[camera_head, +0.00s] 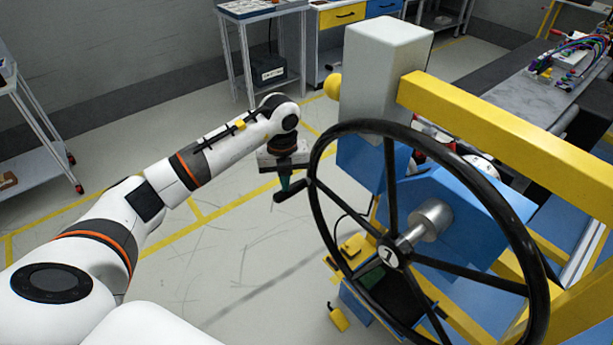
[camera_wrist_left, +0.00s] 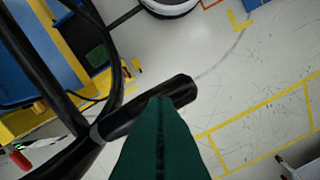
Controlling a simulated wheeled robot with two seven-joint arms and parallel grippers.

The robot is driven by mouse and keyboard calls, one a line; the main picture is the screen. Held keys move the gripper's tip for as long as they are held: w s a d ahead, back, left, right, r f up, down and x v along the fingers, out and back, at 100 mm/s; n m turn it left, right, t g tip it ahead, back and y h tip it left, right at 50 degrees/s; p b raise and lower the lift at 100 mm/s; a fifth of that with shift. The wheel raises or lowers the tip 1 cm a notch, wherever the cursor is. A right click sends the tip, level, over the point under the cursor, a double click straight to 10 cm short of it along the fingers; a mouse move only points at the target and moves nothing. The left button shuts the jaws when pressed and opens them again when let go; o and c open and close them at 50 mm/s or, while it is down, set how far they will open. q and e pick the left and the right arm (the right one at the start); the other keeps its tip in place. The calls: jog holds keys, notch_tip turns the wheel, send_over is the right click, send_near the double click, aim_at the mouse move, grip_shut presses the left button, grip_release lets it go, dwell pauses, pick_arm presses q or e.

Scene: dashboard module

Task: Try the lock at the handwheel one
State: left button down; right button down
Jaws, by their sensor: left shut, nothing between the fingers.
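The large black handwheel (camera_head: 318,205) stands at the right of the head view, with "1" on its hub (camera_head: 391,256). A black handle (camera_head: 290,193) sticks out from the left of its rim. My left gripper (camera_head: 284,184) is shut and empty at this handle. In the left wrist view its green fingertips (camera_wrist_left: 160,100) overlap the handle (camera_wrist_left: 181,90); I cannot tell whether they touch. The handwheel's dark rim (camera_wrist_left: 30,60) shows at the left there. I cannot clearly make out a lock. My right gripper is not in view.
A blue and yellow frame (camera_head: 490,120) with a grey post (camera_head: 372,85) stands behind the wheel. A yellow ball (camera_head: 333,86) sits beside the post. A small yellow piece (camera_head: 338,317) is low down. Open floor (camera_head: 230,260) lies left of the wheel. A cart (camera_head: 25,165) stands far left.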

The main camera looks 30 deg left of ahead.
pick_arm(q)
jog(key=shift+s+f, duration=0.2)
jog(key=shift+w+r+p, duration=0.2)
jog(key=shift+r+p, duration=0.65)
jog(key=shift+r, duration=0.15)
notch_tip(320, 180, up, 6)
jog(key=p, duration=0.3)
jog(key=shift+p, duration=0.4)
